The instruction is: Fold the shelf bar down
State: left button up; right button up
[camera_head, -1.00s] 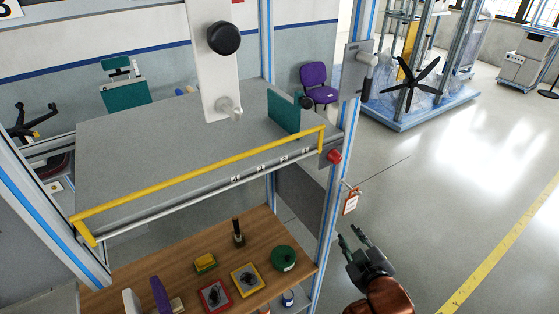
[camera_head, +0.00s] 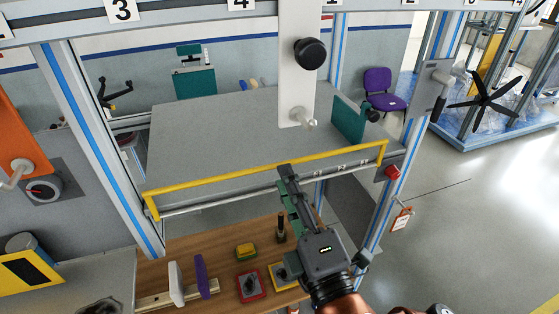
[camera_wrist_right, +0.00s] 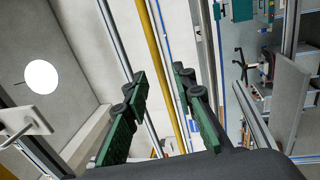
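The yellow shelf bar (camera_head: 230,175) runs across the front of the grey shelf (camera_head: 215,130), with short end brackets at both ends. It stands above the shelf's front edge. In the right wrist view the bar (camera_wrist_right: 155,45) runs lengthwise, seen between and beyond the fingertips. My right gripper (camera_head: 286,178) is just in front of the bar's middle, pointing up and away. Its green-padded fingers (camera_wrist_right: 158,85) are apart with nothing held between them. I cannot tell whether a fingertip touches the bar. My left gripper is not in view.
A white hanging plate with a black knob (camera_head: 309,54) is above the shelf. A red button (camera_head: 393,172) is at the right post, with a hanging tag (camera_head: 402,220) below. Below the shelf, a wooden bench (camera_head: 215,237) holds several parts. Open floor lies to the right.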

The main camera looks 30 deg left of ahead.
aim_at(279, 163)
jog(key=p+x, duration=0.1)
jog(key=x, duration=0.4)
grip_shut()
dwell(0.7)
